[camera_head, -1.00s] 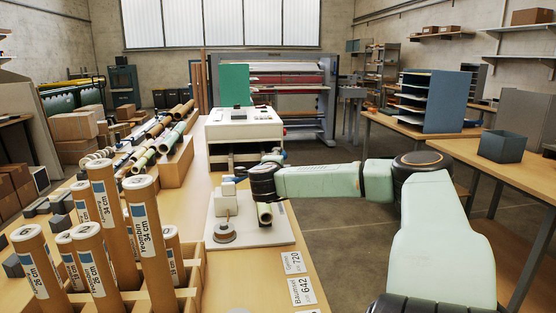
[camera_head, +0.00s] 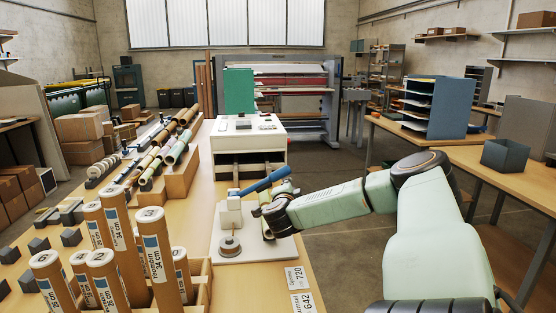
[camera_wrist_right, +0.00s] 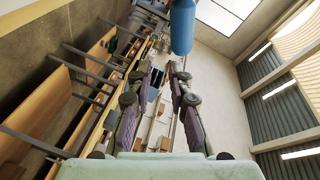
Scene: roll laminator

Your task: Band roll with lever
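The banding device is a pale block (camera_head: 230,215) on a white base plate (camera_head: 255,248), with a round grey spool (camera_head: 229,246) in front. Its blue lever (camera_head: 266,182) slants up to the right above the block. A roll (camera_head: 265,198) shows partly beside the block, mostly hidden by my right wrist. My right gripper is just right of the device in the head view, its fingers hidden there. In the right wrist view the gripper (camera_wrist_right: 160,72) is open, its fingers apart with nothing held between them. The blue lever (camera_wrist_right: 182,25) is beyond the fingertips there. My left gripper is not in view.
Several upright labelled tubes (camera_head: 155,255) stand in a wooden rack at the front left. More rolls lie on wooden supports (camera_head: 180,180) behind. A white cabinet (camera_head: 245,135) and the laminator (camera_head: 300,95) stand beyond. Number cards (camera_head: 300,278) lie at the bench's right edge.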

